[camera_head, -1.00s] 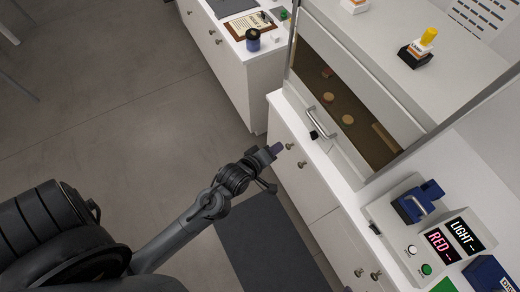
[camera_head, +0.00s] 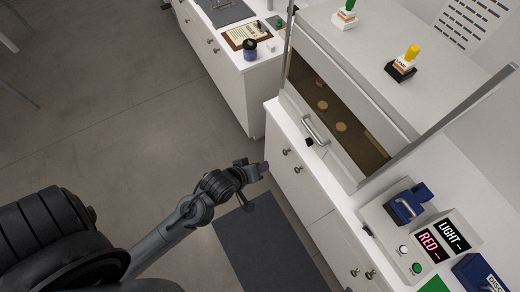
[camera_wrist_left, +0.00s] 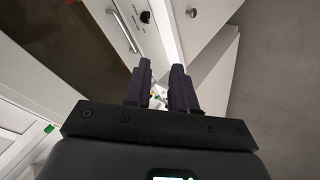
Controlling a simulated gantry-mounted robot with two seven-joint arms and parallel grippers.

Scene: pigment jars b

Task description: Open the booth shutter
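The booth (camera_head: 386,104) is a white box on the counter at the upper right in the head view. Its front shows a brown area with round discs visible; I cannot tell whether this is a tinted pane or an opening. Below it is the shutter's pale lower rail (camera_head: 336,151) with a metal bar handle (camera_head: 314,131). The handle also shows at the top of the left wrist view (camera_wrist_left: 122,28). My left gripper (camera_head: 265,167) is left of and below the handle, clear of it. In the wrist view its dark fingers (camera_wrist_left: 161,78) are apart and empty. My right gripper is out of view.
A control box (camera_head: 401,238) with a blue clamp and RED and LIGHT displays stands right of the booth. A small black knob (camera_head: 309,142) is beside the handle. Drawers with knobs (camera_head: 286,152) are below the counter. A blue jar (camera_head: 249,49) stands on the far-left counter.

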